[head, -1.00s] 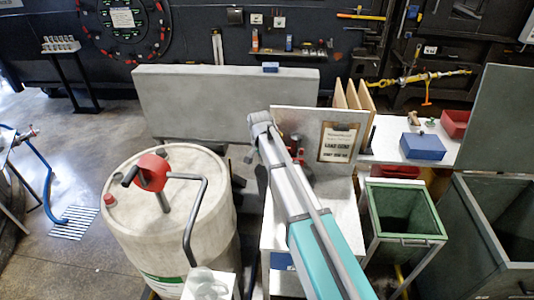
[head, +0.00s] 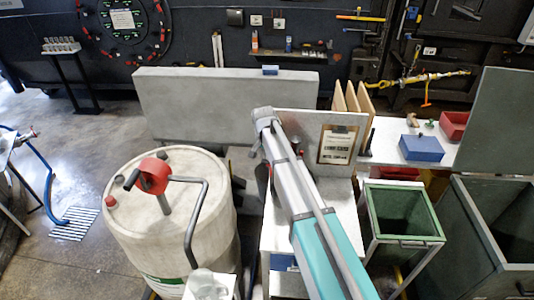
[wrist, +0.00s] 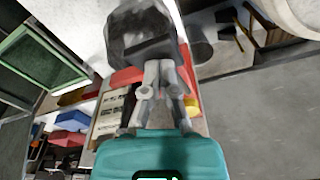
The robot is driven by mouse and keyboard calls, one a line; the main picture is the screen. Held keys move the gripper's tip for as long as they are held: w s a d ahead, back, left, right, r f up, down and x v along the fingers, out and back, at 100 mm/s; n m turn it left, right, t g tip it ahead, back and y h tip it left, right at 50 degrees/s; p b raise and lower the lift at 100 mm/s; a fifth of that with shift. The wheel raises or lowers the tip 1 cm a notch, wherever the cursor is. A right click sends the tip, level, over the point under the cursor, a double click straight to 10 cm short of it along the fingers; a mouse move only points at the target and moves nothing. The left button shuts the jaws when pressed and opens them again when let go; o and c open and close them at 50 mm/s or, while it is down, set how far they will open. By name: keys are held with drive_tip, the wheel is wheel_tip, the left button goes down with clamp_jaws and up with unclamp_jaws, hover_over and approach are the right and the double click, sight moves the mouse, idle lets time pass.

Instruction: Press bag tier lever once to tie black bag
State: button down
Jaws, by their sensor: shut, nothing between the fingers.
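My gripper (wrist: 160,68) shows in the wrist view with its grey fingers together and nothing held. A dark grey block (wrist: 145,30) lies right at the fingertips; whether they touch it I cannot tell. A red body, likely the bag tier (wrist: 126,76), shows behind the fingers on both sides. The lever cannot be made out for certain, and no black bag is clearly visible.
A white bench (head: 278,235) with an upright panel and framed sign (head: 336,144) stands around my arm. A large drum (head: 150,235) with a red-topped pump is on the left. A green bin (head: 405,236) and a blue box (head: 421,148) are on the right.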

drive_tip(key=r+p, duration=0.2)
drive_tip(key=s+r+p, duration=0.1)
drive_tip(key=r+p, duration=0.1)
drive_tip(key=r, duration=0.1)
drive_tip(key=r+p, duration=0.2)
drive_tip(key=p, duration=0.1)
drive_tip(key=shift+s+d+r, duration=0.25)
drive_tip(key=shift+s+d, duration=0.05)
drive_tip(key=shift+d, duration=0.1)
drive_tip(key=s+d+f+n+g+b, duration=0.1)
drive_tip(key=s+d+f+n+b, duration=0.2)
drive_tip(key=s+d+f+b, duration=1.7)
drive_tip(key=shift+s+f+n, duration=0.2)
drive_tip(key=shift+s+n, duration=0.2)
drive_tip(key=shift+s, duration=0.25)
idle(0.4)
drive_tip(key=shift+f+b, duration=0.1)
drive_tip(key=shift+b, duration=0.2)
idle(0.5)
drive_tip(key=shift+n, duration=0.3)
drive_tip(key=s+f+b, duration=0.1)
drive_tip(key=s+d+f+b, duration=0.1)
drive_tip(key=s+d+b, duration=0.1)
drive_tip(key=shift+s+f, duration=0.25)
drive_tip(key=shift+f, duration=0.15)
